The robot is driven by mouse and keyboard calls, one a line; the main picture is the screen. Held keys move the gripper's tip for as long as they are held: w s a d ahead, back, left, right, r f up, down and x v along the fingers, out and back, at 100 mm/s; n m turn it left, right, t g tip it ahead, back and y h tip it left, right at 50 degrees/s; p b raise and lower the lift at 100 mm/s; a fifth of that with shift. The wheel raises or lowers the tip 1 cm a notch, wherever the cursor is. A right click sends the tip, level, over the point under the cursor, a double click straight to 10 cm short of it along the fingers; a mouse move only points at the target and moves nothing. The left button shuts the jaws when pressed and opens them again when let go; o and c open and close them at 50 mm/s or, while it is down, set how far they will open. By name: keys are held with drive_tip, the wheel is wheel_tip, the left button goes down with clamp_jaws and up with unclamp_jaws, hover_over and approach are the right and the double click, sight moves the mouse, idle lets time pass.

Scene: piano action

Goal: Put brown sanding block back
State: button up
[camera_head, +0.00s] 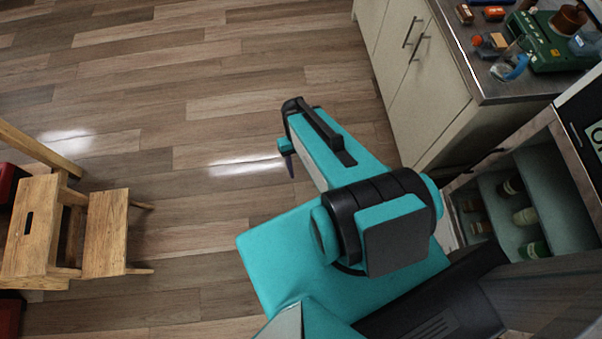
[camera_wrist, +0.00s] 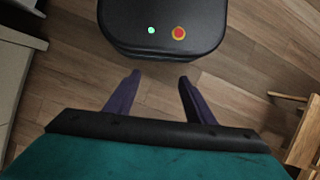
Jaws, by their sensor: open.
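My gripper (camera_wrist: 158,80) is open and empty, its two dark fingers apart over the wooden floor in the wrist view. In the head view my arm reaches out above the floor, well away from the counter. A small brown block (camera_head: 464,13) lies at the left edge of the counter top (camera_head: 520,89); it may be the brown sanding block, but it is too small to be sure. A reddish-orange block (camera_head: 494,14) lies to its right. Neither block shows in the wrist view.
A green case (camera_head: 552,48) and a clear container with a blue part (camera_head: 511,67) stand on the counter. Below right, an open compartment (camera_head: 555,185) holds several bottles. A wooden step stool (camera_head: 105,232) stands at left. The floor (camera_head: 200,110) between is clear.

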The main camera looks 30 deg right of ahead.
drive_tip(key=s+a+f+g+h, duration=0.1)
drive_tip(key=s+a, duration=0.3)
drive_tip(key=s, duration=0.4)
drive_tip(key=shift+s+f+n, duration=0.25)
drive_tip(key=shift+f+n, duration=0.05)
drive_tip(key=shift+f, duration=0.35)
drive_tip(key=shift+f+b, duration=0.3)
drive_tip(key=c, duration=0.5)
drive_tip(key=shift+o, duration=0.2)
drive_tip(key=shift+d, duration=0.1)
